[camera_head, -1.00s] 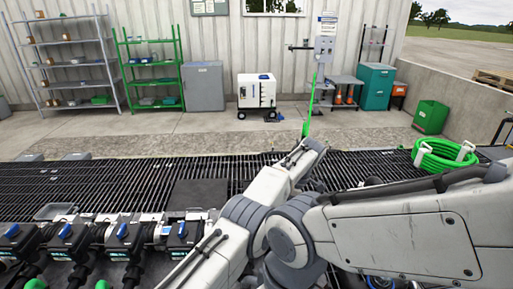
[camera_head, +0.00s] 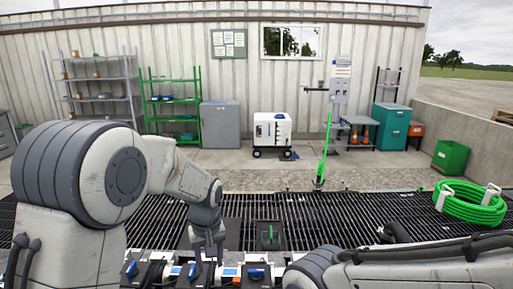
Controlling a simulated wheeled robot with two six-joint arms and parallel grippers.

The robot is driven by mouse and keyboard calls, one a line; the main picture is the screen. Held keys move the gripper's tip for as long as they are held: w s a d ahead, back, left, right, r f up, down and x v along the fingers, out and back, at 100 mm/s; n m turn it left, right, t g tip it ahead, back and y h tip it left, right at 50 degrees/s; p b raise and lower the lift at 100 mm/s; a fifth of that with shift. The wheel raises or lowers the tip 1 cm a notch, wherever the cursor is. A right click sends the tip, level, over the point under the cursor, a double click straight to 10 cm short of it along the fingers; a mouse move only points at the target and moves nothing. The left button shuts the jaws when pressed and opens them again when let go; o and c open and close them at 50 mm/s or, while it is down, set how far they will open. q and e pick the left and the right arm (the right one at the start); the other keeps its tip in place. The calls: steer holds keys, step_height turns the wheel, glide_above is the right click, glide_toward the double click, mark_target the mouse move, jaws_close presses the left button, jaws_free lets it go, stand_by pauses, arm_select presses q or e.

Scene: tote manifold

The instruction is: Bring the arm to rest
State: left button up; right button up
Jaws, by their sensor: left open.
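My left arm (camera_head: 90,180) comes in from the left and bends over the grating. Its gripper (camera_head: 208,254) points down with its fingers apart, just above or behind the row of valves; the exact gap is hard to tell. I see nothing between its fingers. My right arm (camera_head: 420,262) lies low across the bottom right, and its gripper is out of view. The manifold's blue valve handles (camera_head: 256,273) show along the bottom edge, partly cut off.
A dark plate with a green handle (camera_head: 270,236) lies on the black grating (camera_head: 350,215). A coiled green hose (camera_head: 470,208) is at the right. A white wheeled unit (camera_head: 271,135), green shelves (camera_head: 172,105) and a grey cabinet (camera_head: 220,125) stand at the back wall.

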arm_select(q)
steer(key=s+a+f+m+t, duration=0.1)
steer(key=s+a+m, duration=0.15)
steer(key=s, duration=0.45)
steer(key=s+a+f+m, duration=0.15)
steer(key=s+a, duration=0.25)
steer(key=s, duration=0.4)
steer(key=s+d+r+m+g, duration=0.1)
steer(key=s+d+r+m, duration=0.1)
steer(key=s+d+m, duration=0.2)
steer(key=s+d+r+m+g+h+b, duration=0.1)
steer(key=s+d+r+m, duration=0.2)
steer(key=s+d, duration=0.6)
steer(key=shift+s+d+r+m+h, duration=0.15)
steer(key=shift+d+m+h, duration=0.15)
steer(key=shift+d+m, duration=0.2)
